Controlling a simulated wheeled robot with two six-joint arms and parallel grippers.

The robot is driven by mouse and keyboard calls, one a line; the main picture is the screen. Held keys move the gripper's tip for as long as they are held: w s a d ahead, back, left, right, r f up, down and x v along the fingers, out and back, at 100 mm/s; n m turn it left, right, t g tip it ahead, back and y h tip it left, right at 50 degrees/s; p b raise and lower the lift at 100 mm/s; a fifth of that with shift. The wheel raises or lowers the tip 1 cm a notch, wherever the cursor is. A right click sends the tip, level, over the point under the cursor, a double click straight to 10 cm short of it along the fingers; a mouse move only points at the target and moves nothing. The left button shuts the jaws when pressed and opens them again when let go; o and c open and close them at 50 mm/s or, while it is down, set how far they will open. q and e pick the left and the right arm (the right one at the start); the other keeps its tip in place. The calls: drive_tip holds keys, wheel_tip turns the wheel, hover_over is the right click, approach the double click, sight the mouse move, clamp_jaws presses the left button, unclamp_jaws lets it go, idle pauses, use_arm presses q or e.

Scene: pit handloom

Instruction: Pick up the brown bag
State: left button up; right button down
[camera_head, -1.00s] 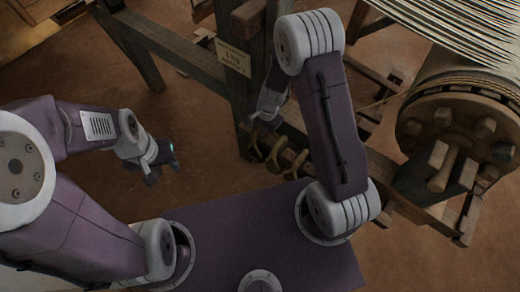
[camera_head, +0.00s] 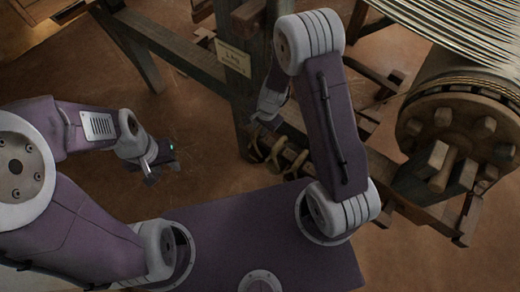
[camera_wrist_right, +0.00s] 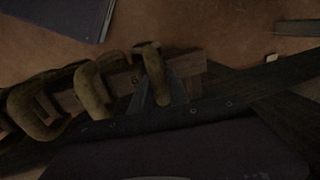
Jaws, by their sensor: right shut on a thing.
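Several brown, curved bags hang over a wooden rail in a row. In the wrist view, the end bag (camera_wrist_right: 152,72) is at the picture's middle, and two more (camera_wrist_right: 95,88) hang to its left. The fingers of my right gripper (camera_wrist_right: 160,95) are shut on the end bag, which is still at the rail. In the head view, my right gripper (camera_head: 264,122) is just above the row of bags (camera_head: 275,153), and the arm partly hides the contact. My left gripper (camera_head: 160,165) is empty, away from the bags at the left; its finger gap is unclear.
The wooden loom frame (camera_head: 190,62) stands behind the bags, with a label (camera_head: 233,58) on its post. A large toothed wooden roller (camera_head: 460,125) with thread is at the right. Bare brown floor (camera_head: 215,160) lies between my left gripper and the frame.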

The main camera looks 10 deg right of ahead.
drive_tip(key=shift+w, duration=0.1)
idle(0.3)
drive_tip(key=shift+r+p, duration=1.35)
drive_tip(key=shift+r, duration=0.45)
drive_tip(key=shift+s+a, duration=0.5)
drive_tip(key=shift+a, duration=0.15)
drive_tip(key=s+a, duration=1)
drive_tip(key=a, duration=0.3)
drive_tip(key=shift+b, duration=0.35)
drive_tip(key=shift+s, duration=0.15)
